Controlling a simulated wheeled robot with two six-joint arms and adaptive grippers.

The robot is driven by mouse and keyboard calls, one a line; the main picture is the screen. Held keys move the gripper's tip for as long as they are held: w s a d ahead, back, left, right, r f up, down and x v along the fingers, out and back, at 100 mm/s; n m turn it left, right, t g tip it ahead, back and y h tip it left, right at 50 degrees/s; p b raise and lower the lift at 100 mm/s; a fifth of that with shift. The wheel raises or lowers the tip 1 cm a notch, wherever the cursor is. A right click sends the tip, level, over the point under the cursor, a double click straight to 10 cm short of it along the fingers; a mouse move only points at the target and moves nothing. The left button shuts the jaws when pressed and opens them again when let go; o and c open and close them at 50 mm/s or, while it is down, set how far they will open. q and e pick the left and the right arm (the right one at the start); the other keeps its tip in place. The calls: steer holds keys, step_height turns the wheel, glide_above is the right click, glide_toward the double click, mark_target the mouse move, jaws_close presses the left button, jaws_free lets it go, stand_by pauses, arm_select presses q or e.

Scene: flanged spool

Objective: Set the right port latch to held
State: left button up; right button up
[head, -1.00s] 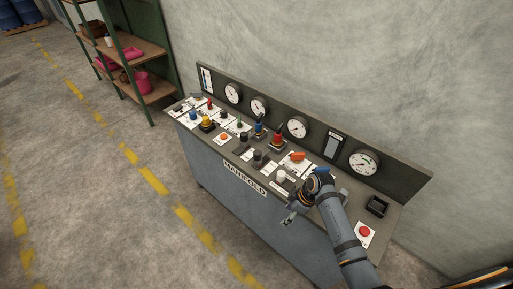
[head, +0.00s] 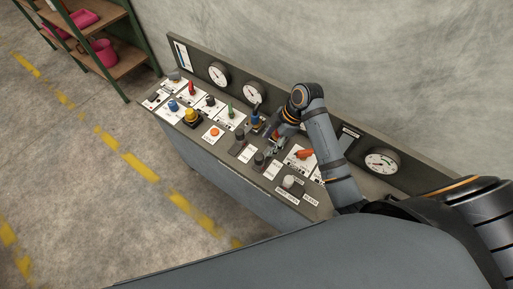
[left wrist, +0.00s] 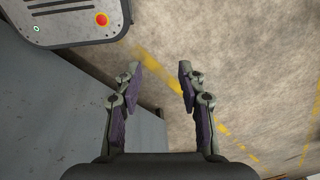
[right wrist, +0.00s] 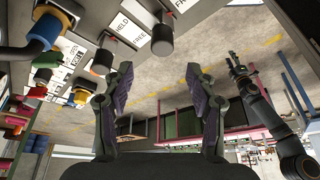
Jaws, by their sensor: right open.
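Two dark latch knobs stand on the panel's front part: one on the left (head: 241,133) and one on the right (head: 259,158). In the right wrist view a dark cylindrical knob (right wrist: 160,38) stands beside a white plate marked HELD and FREE; which word it is set to I cannot tell. My right gripper (head: 274,143) is above the panel, just behind the right knob. It is open and empty in the right wrist view (right wrist: 159,75), with the knob beyond its fingertips and apart from them. My left gripper (left wrist: 160,70) is open and empty, away from the panel.
An orange handle (head: 304,154) and a white knob (head: 289,182) stand to the right of the latches. Gauges (head: 253,92) line the back. The floor (head: 90,190) in front is clear.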

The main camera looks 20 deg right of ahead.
mark_target(260, 156)
steer(key=f, duration=0.1)
steer(key=a+f+p, duration=0.1)
steer(key=a+f, duration=0.1)
steer(key=f, duration=0.1)
steer(key=shift+s, duration=0.4)
steer(key=x, duration=0.2)
steer(key=w+p+x, duration=0.1)
steer(key=x, duration=0.1)
steer(key=shift+f, duration=0.35)
steer(key=shift+a+f, duration=0.15)
steer(key=shift+f, duration=0.1)
steer(key=shift+s+f, duration=0.1)
steer(key=shift+s, duration=0.05)
steer(key=shift+c, duration=0.4)
steer(key=c, duration=0.5)
arm_select(q)
steer(key=r, duration=0.2)
steer(key=shift+s+r, duration=0.3)
steer(key=shift+r, duration=0.05)
arm_select(e)
jaws_close()
